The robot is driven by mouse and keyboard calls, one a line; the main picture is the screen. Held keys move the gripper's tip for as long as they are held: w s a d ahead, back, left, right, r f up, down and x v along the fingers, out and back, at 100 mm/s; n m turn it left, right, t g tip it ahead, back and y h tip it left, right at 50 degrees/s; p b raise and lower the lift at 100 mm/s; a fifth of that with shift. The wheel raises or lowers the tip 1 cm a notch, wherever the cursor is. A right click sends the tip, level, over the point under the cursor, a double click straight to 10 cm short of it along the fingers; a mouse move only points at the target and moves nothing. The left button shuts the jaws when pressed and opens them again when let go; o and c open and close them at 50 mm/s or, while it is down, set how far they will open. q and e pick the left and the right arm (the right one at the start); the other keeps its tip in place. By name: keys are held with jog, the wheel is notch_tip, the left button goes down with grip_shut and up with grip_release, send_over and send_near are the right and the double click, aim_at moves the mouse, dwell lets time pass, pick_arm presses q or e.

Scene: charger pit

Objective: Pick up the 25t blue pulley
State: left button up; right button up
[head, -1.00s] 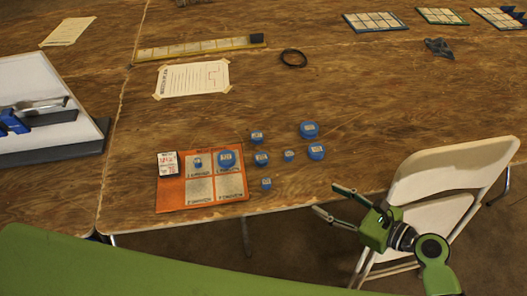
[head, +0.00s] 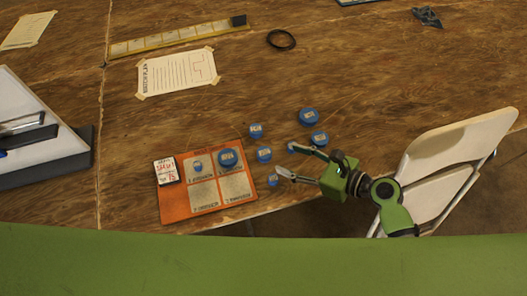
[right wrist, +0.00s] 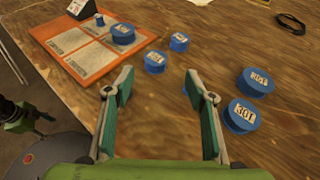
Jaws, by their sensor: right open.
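Several blue pulleys with pale labels stand on the wooden table. I cannot tell from the labels which is the 25t. In the head view, two medium ones (head: 255,131) (head: 264,154) stand beside the orange mat, two larger ones (head: 309,116) (head: 319,138) farther right, and a small one (head: 272,180) near the front edge. My right gripper (head: 287,160) is open and empty over the table edge among them; its fingers partly hide some. The right wrist view shows a medium pulley (right wrist: 154,62) ahead of the fingers and larger ones (right wrist: 241,115) to the right.
The orange mat (head: 176,207) carries a small pulley (head: 198,166), a larger one (head: 228,158) and a white-and-red display (head: 166,170). A white folding chair (head: 455,150) stands at the right. A black ring (head: 281,40) and taped paper (head: 178,72) lie farther back.

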aim_at(265, 153)
jog(key=x, duration=0.3)
jog(key=shift+w+a+f, duration=0.1)
jog(key=shift+w+a, duration=0.1)
jog(key=shift+a, duration=0.05)
jog(key=shift+s+x, duration=0.15)
jog(key=shift+x, duration=1.15)
jog(key=shift+s+x, duration=0.15)
jog(key=shift+x, duration=1.15)
jog(key=shift+s+a, duration=0.1)
jog(key=shift+a, duration=0.1)
jog(key=c, duration=1.2)
